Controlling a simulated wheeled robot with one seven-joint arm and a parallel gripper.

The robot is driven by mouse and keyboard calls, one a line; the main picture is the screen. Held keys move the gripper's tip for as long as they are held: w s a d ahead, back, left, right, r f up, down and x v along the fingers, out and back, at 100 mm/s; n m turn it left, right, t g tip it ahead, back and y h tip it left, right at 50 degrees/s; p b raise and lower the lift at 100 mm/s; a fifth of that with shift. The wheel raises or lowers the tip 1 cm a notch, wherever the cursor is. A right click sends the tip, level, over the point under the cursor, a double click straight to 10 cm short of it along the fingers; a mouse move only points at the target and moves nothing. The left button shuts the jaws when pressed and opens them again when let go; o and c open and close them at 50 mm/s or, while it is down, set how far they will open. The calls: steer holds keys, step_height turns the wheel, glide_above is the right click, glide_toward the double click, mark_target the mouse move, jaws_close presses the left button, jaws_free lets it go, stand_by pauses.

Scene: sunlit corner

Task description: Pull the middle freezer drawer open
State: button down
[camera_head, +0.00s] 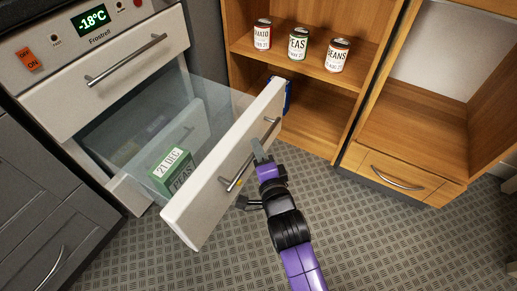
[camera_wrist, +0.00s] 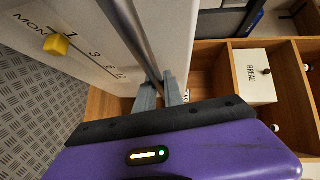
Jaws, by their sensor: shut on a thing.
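The freezer (camera_head: 54,59) stands at the left, its display reading -18°C. Its middle drawer (camera_head: 197,221) is pulled well out, with clear sides and a white front. A green peas box (camera_head: 172,168) marked 21 DEC lies inside. The bar handle (camera_head: 235,180) runs along the drawer front. My gripper (camera_head: 258,152) is shut on this handle. In the wrist view the handle (camera_wrist: 137,35) passes between the two fingers (camera_wrist: 160,92), beside the white front with a MON scale and a yellow slider (camera_wrist: 56,45).
The closed top freezer drawer (camera_head: 125,60) is above. Wooden shelves (camera_head: 310,68) with three cans stand behind, and a blue item (camera_head: 288,97) is partly hidden by the drawer front. A wooden cabinet (camera_head: 405,160) is at right. The patterned floor (camera_head: 370,235) at lower right is clear.

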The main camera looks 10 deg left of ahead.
steer(key=shift+d+f, duration=0.2)
steer(key=shift+d, duration=0.05)
steer(key=c, duration=1.5)
jaws_free()
steer(key=shift+r, duration=0.1)
steer(key=shift+o, duration=0.2)
steer(key=p+v, duration=0.2)
steer(key=v, duration=0.6)
steer(key=shift+p, duration=0.3)
steer(key=shift+a, duration=0.15)
